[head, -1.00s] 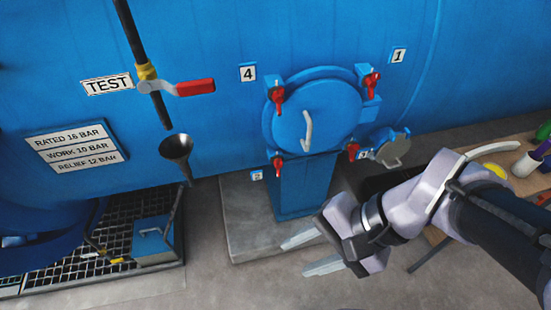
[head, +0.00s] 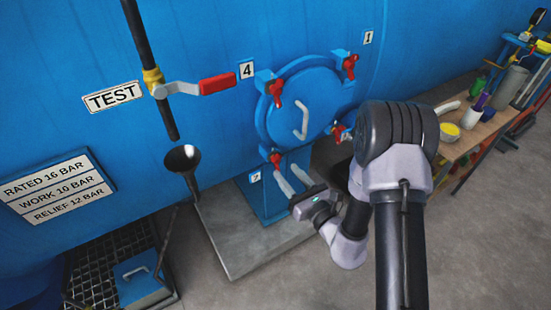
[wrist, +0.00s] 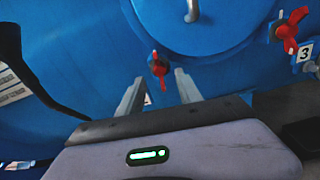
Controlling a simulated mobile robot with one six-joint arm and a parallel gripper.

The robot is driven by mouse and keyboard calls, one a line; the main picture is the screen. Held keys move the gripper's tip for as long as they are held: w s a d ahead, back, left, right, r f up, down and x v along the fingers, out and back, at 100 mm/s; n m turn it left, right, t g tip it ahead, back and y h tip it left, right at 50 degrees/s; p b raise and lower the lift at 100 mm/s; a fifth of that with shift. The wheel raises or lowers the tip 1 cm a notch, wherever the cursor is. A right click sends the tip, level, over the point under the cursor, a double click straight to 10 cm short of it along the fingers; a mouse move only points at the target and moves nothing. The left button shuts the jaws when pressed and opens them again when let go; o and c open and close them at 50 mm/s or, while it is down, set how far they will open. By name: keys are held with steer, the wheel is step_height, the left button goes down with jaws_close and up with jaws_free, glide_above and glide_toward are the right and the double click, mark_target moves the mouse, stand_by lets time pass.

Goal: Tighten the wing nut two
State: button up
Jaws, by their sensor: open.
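The blue round hatch (head: 296,108) has red wing nuts around its edge and a grey handle. Wing nut two (head: 275,159) is the lower-left red one, beside a small label 2 (head: 255,177). In the wrist view this red wing nut (wrist: 158,66) lies ahead, between the lines of my two fingers. My gripper (head: 286,169) is open, pointing up at it from just below and to the right. Contact with the nut cannot be made out. The label is mostly hidden behind a finger there.
Wing nut three (wrist: 290,28) is to the right. Wing nuts four (head: 275,93) and one (head: 350,67) are above. A funnel (head: 183,160) and a red-handled test valve (head: 217,84) are left. A workbench (head: 480,135) with several items stands right.

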mark_target(276, 160)
steer(key=x, duration=0.7)
steer(key=shift+w, duration=0.1)
jaws_close()
